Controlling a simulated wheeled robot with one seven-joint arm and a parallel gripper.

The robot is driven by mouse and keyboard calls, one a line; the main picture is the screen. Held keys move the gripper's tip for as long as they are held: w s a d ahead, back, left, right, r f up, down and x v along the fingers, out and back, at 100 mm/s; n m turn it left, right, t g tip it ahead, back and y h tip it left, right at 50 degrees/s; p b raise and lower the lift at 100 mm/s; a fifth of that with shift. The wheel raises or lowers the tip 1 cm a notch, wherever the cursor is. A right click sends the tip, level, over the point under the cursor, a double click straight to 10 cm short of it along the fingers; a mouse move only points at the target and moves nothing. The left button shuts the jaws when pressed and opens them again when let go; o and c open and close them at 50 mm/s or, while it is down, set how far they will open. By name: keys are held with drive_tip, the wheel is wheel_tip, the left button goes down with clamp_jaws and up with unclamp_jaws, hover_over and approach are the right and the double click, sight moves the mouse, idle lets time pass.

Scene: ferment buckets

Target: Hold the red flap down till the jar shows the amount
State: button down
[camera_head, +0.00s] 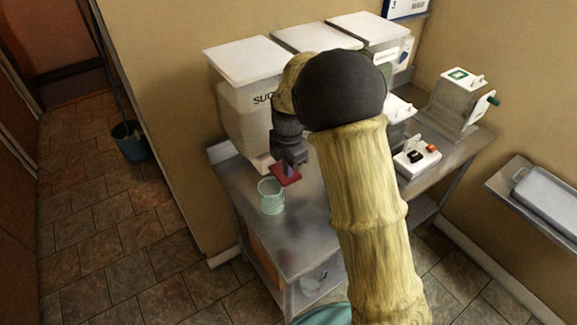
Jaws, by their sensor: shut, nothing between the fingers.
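My gripper (288,168) is shut and empty, pointing down right at the flap. It seems to touch the flap, but I cannot tell how far the flap is pressed. A pale green clear jar (270,198) stands upright on the metal table (237,187), just below and left of the flap. What is in the jar, and any marks on it, are too small to make out.
Two more white bins stand behind my arm, with lids (318,37) and (367,28). A clear machine with a green handle (458,100) and a small white box with a red knob (418,157) are at right. A grey tray (548,200) lies far right. A bucket (130,140) stands on the floor.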

sight(291, 179)
drive_tip(key=shift+w+f+b, duration=0.15)
drive_tip(key=shift+b, duration=0.35)
drive_tip(key=shift+d+f+b, duration=0.15)
drive_tip(key=shift+f+b, duration=0.1)
drive_tip(key=shift+b, duration=0.5)
drive_tip(key=t+b, duration=0.1)
drive_tip(key=b, duration=0.2)
drive_tip(key=s+f+t+y+b, duration=0.1)
drive_tip(key=b, duration=0.2)
drive_tip(key=shift+f, duration=0.3)
drive_tip(key=f+t+y+b, duration=0.1)
drive_tip(key=t+y+b, duration=0.1)
drive_tip(key=b, duration=0.5)
drive_tip(key=shift+d+f, duration=0.1)
drive_tip(key=shift+d, duration=0.05)
drive_tip(key=shift+f+b, duration=0.1)
drive_tip(key=shift+b, duration=0.55)
drive_tip(key=shift+s+f, duration=0.2)
drive_tip(key=shift+r, duration=0.1)
idle(2.5)
